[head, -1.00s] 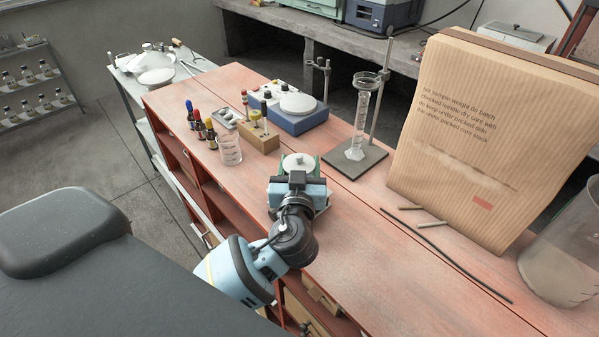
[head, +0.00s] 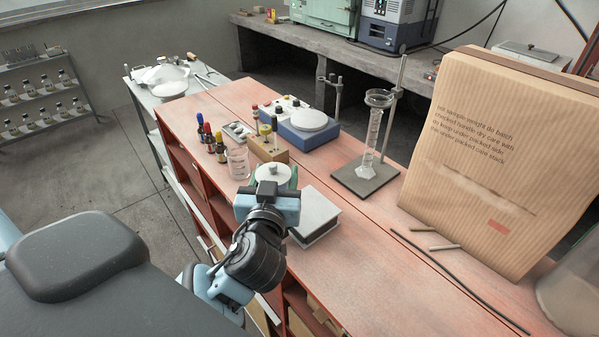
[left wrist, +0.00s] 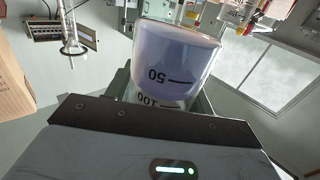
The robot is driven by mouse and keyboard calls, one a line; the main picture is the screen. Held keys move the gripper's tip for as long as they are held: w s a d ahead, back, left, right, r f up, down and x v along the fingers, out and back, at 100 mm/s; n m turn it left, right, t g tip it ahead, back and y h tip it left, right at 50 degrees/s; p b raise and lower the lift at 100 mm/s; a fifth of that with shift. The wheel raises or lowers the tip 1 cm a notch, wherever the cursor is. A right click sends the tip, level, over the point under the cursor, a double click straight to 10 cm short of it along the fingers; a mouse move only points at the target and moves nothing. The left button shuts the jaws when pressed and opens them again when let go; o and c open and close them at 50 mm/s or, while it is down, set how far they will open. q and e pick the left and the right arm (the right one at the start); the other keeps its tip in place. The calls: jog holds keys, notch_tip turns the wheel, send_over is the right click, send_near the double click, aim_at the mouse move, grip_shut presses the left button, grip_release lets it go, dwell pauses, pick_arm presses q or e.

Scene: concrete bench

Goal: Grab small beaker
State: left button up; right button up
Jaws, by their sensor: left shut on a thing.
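My left gripper (head: 272,188) is shut on a small beaker (head: 272,171) over the red bench. From the head view I see mostly its round, pale top between the fingers; my gripper hides its lower part. In the left wrist view the beaker (left wrist: 178,60) is clear glass with pale lilac-white inside and the marks 50 and 100. A second, clear beaker (head: 237,163) stands on the bench just left of and beyond my gripper. My right gripper is in neither view.
A grey box-like block (head: 316,212) lies right of my gripper. Beyond are a wooden block with droppers (head: 270,151), small dark bottles (head: 210,138), a blue balance (head: 308,127) and a stand with a glass cylinder (head: 372,135). A large paper sack (head: 480,150) stands right.

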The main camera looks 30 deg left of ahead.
pick_arm(q)
jog(key=s+a, duration=0.5)
jog(key=s, duration=0.2)
jog(key=shift+a+r, duration=0.15)
jog(key=shift+r, duration=0.3)
jog(key=shift+s, duration=0.1)
jog(key=shift+s+r, duration=0.1)
